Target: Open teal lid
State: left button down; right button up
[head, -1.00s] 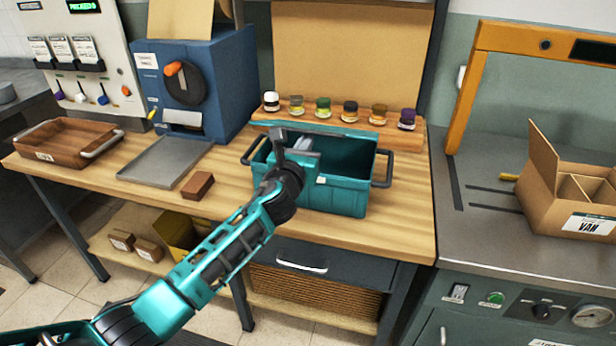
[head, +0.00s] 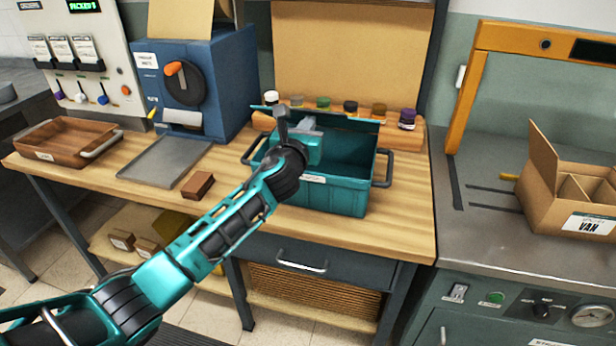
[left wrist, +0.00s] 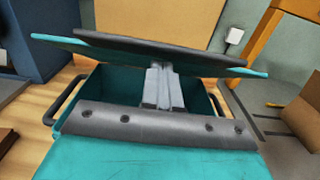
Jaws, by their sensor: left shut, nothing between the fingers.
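The teal box (head: 345,195) stands on the wooden bench, with dark handles at both ends. Its teal lid (head: 350,122) is raised along the back, tilted, leaving the inside open to view. In the left wrist view the lid (left wrist: 150,52) is seen nearly edge-on above the box's opening. My left gripper (head: 309,124) is over the box. In the left wrist view its shut fingers (left wrist: 163,88) reach up to the lid's underside and appear to touch it, with nothing between them. My right gripper is not in view.
Several small jars (head: 407,119) stand on a wooden rack behind the box, partly hidden by the lid. A grey tray (head: 165,160) and a brown block (head: 198,185) lie to the left. An open carton (head: 560,205) stands on the right counter.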

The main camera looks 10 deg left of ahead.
pick_arm(q)
jog(key=shift+w+r, duration=0.3)
jog(key=shift+r, duration=0.2)
jog(key=shift+w+d+r, duration=0.1)
jog(key=shift+w+r, duration=0.3)
jog(key=shift+w, duration=0.3)
jog(key=shift+w+a+r, duration=0.1)
jog(key=shift+w+r, duration=0.25)
jog(key=shift+w, duration=0.35)
jog(key=shift+w+d+r, duration=0.1)
jog(key=shift+w+r, duration=0.3)
jog(key=shift+w, duration=0.45)
jog(key=shift+w+r+b, duration=0.25)
jog(key=shift+w+b, duration=0.3)
jog(key=shift+w, duration=0.4)
jog(key=shift+w+r+b, duration=0.25)
jog(key=shift+w+b, duration=0.25)
jog(key=shift+w, duration=0.45)
jog(key=shift+w+r, duration=0.1)
jog(key=shift+w, duration=0.1)
